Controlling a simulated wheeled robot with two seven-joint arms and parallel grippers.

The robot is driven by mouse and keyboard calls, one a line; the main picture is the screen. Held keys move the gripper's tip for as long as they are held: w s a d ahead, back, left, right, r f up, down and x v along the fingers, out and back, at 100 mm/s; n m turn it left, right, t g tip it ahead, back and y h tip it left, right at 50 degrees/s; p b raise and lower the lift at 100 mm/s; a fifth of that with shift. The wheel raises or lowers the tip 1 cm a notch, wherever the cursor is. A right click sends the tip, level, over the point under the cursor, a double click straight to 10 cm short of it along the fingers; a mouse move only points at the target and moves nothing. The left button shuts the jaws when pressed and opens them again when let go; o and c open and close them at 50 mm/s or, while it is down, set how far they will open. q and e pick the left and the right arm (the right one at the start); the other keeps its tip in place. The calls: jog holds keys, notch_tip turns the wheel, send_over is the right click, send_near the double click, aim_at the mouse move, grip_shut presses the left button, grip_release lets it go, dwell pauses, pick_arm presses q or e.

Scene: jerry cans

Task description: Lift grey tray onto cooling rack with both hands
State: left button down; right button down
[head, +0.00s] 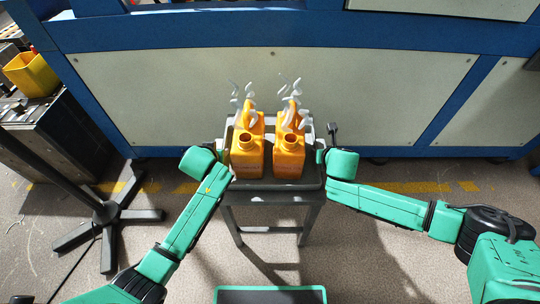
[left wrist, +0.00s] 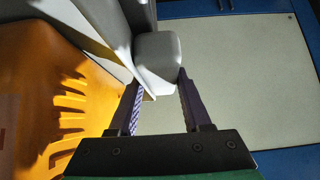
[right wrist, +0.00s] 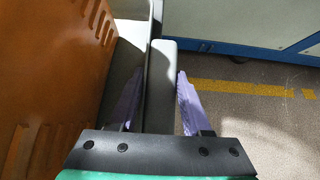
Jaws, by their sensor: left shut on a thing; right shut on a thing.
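The grey tray (head: 276,184) holds two orange jerry cans (head: 247,158), (head: 289,157) standing upright side by side, with white curly shapes above them. Beneath it is a grey four-legged stand (head: 272,198); I cannot tell whether the tray touches it. No separate cooling rack can be made out. My left gripper (head: 222,148) is at the tray's left side; in the left wrist view its fingers (left wrist: 160,100) close around a grey handle part (left wrist: 157,55). My right gripper (head: 321,152) is at the right side; in the right wrist view its fingers (right wrist: 158,92) straddle the grey edge (right wrist: 162,65).
A blue-framed machine with pale panels (head: 160,95) stands behind the stand. A dark cabinet with a yellow bin (head: 31,75) is at the left. A black-footed post (head: 106,211) stands on the left floor. The floor right of the stand is open.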

pick_arm(q)
jog(key=shift+r, duration=0.1)
pick_arm(e)
jog(key=shift+r, duration=0.15)
